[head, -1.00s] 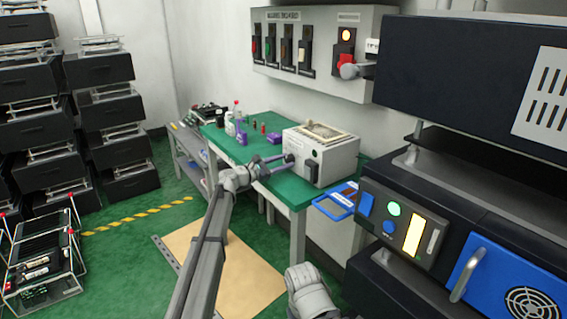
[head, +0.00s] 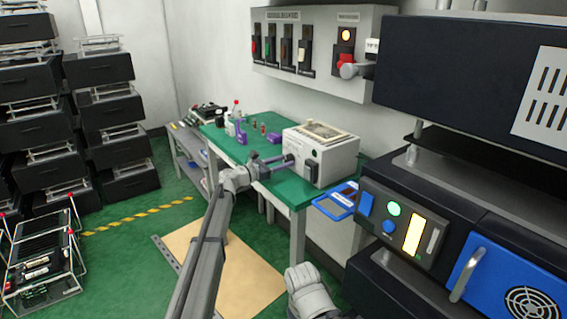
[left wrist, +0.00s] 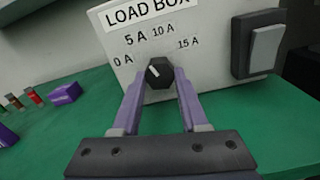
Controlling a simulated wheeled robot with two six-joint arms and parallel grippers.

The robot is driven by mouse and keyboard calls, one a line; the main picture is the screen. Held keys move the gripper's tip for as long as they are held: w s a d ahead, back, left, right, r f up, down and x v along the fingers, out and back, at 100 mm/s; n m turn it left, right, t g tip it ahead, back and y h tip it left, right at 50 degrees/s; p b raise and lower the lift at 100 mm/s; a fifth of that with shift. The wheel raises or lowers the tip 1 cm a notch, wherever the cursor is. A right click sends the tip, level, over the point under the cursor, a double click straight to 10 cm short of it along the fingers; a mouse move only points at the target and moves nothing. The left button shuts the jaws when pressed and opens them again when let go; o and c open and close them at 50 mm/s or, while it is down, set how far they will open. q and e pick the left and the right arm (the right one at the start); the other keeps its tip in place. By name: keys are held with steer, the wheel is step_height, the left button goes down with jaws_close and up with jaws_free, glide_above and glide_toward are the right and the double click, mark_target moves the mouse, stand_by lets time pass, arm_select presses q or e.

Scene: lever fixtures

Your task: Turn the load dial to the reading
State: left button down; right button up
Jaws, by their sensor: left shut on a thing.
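The load box (head: 335,165) is a light grey case on the green bench. In the left wrist view its front panel (left wrist: 205,65) carries a dial with marks 0 A, 5 A, 10 A and 15 A. The load dial (left wrist: 160,71) is a small black knob with a white pointer line. The line slants up and left, roughly towards the side between 0 A and 5 A; its exact reading is hard to tell. My left gripper (left wrist: 160,84) is shut on the knob, one purple finger on each side. It also shows in the head view (head: 287,160).
A black-framed rocker switch (left wrist: 262,46) sits right of the dial. Bottles and a purple block (left wrist: 64,94) stand left on the bench (head: 228,146). A switch board (head: 320,52) hangs above.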

arm_select(q)
steer(key=shift+c, duration=2.2)
jaws_free()
steer(key=shift+s+a, duration=0.1)
steer(key=shift+a, duration=0.05)
steer(key=v, duration=0.7)
steer(key=shift+s+a, duration=0.2)
steer(key=shift+a, duration=0.05)
steer(key=shift+w+d, duration=0.1)
steer(key=shift+x, duration=3.8)
